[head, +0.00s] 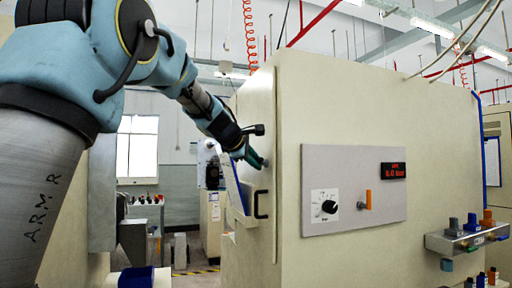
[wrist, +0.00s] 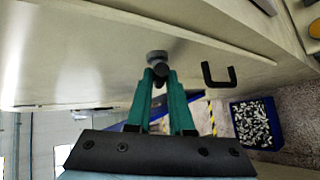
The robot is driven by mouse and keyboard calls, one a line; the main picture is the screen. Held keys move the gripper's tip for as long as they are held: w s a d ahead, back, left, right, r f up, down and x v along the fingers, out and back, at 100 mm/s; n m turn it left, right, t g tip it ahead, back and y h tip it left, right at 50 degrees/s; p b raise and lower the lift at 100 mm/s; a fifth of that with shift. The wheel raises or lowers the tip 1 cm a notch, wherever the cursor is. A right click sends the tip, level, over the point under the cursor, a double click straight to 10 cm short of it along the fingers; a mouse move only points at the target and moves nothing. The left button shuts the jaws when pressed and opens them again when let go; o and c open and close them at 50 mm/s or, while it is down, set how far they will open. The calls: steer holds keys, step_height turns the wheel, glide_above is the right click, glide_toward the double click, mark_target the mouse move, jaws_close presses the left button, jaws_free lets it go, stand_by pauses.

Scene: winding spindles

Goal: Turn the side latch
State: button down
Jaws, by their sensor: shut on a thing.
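The side latch (wrist: 157,57) is a small grey round hub with a darker end, mounted on the cream side face of the machine (head: 365,120). In the wrist view it sits at the tips of my teal gripper fingers (wrist: 161,78), which are closed on its dark end. In the head view my gripper (head: 262,162) reaches the narrow left side of the machine. The latch is only partly seen there, behind the fingertips. How far it is turned cannot be told.
A black handle (wrist: 218,76) stands out close to the latch, and it also shows in the head view (head: 261,204). A blue bin of small pale pieces (wrist: 256,123) stands on the floor. The front panel (head: 354,188) carries a dial, an orange lever and a red display.

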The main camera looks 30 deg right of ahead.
steer(key=n+g, duration=0.1)
steer(key=g, duration=0.1)
steer(key=n+g+y+p, duration=0.1)
steer(key=g, duration=0.1)
steer(key=shift+w+r+p, duration=0.15)
steer(key=shift+w+p, duration=0.15)
steer(key=shift+w, duration=0.05)
steer(key=n+g, duration=0.1)
steer(key=n+g+y, duration=0.1)
steer(key=g, duration=0.1)
steer(key=shift+w+g, duration=0.2)
steer(key=shift+g, duration=0.1)
steer(key=shift+n+g, duration=0.7)
steer(key=shift+g, duration=0.3)
steer(key=shift+d, duration=0.1)
steer(key=c, duration=0.8)
jaws_free()
steer(key=shift+r, duration=0.2)
